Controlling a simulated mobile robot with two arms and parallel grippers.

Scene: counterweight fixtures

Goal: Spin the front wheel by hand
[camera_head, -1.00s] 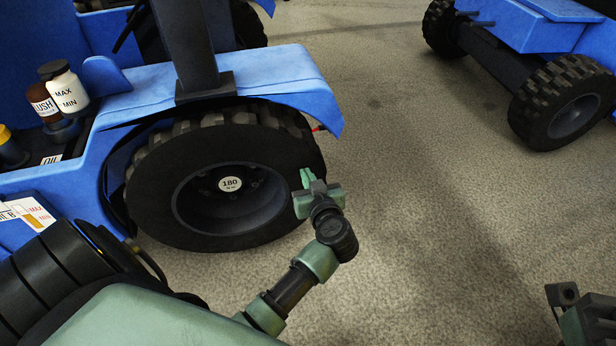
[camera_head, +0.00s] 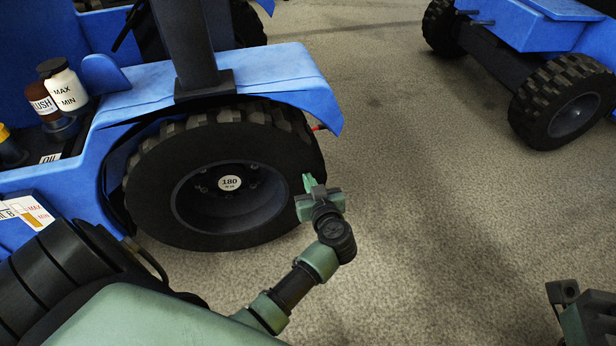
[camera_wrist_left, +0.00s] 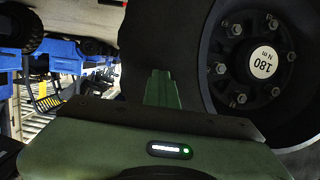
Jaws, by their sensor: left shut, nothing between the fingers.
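The front wheel (camera_head: 160,190) is a large black tyre with chunky tread under the blue fender, with a dark recessed rim. Its hub carries a round white label (camera_head: 230,183) reading 180, with bolts around it. My left gripper (camera_head: 309,182) is shut and empty at the tyre's right side, low down. In the left wrist view its green fingers (camera_wrist_left: 160,88) are together in front of the black tyre (camera_wrist_left: 165,35); the hub label (camera_wrist_left: 263,64) is to their right. I cannot tell whether the fingertips touch the tyre. My right gripper's fingers are not visible.
The blue fender (camera_head: 270,85) overhangs the wheel, with a dark post (camera_head: 188,45) on it. Bottles (camera_head: 65,90) stand on the vehicle at the left. Another blue vehicle (camera_head: 540,25) with knobbly wheels is at the upper right. The floor (camera_head: 430,200) between is clear.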

